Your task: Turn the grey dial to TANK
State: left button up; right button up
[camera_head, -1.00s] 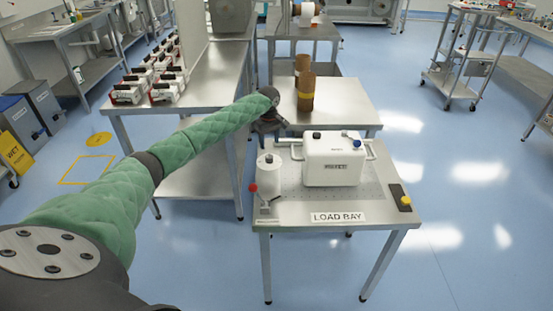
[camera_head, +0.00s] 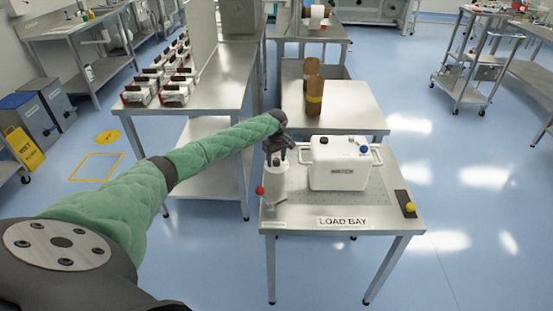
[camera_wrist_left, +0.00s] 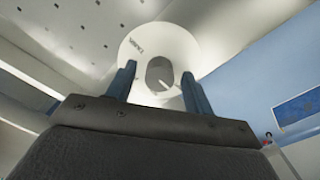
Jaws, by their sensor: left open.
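The grey dial (camera_wrist_left: 159,72) sits in the middle of a round white face (camera_wrist_left: 182,45) in the left wrist view. A light pointer mark lies towards its lower right, and small dark lettering too blurred to read is at the upper left of the face. The blue fingers of my left gripper (camera_wrist_left: 160,84) are apart, one on each side of the dial; I cannot tell whether they touch it. In the head view my left gripper (camera_head: 279,152) is at the top of the white cylinder (camera_head: 275,188) and hides its top. My right gripper is not in view.
A white box with handles (camera_head: 340,165) stands close right of the cylinder on the steel table (camera_head: 300,209) marked LOAD BAY. A red ball (camera_head: 260,190) is at the cylinder's left. A black plate with a yellow knob (camera_head: 409,207) is at the right edge. Brown bottles (camera_head: 314,98) stand behind.

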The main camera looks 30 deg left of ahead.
pick_arm(q)
jog(key=c, duration=1)
jog(key=shift+o, duration=0.2)
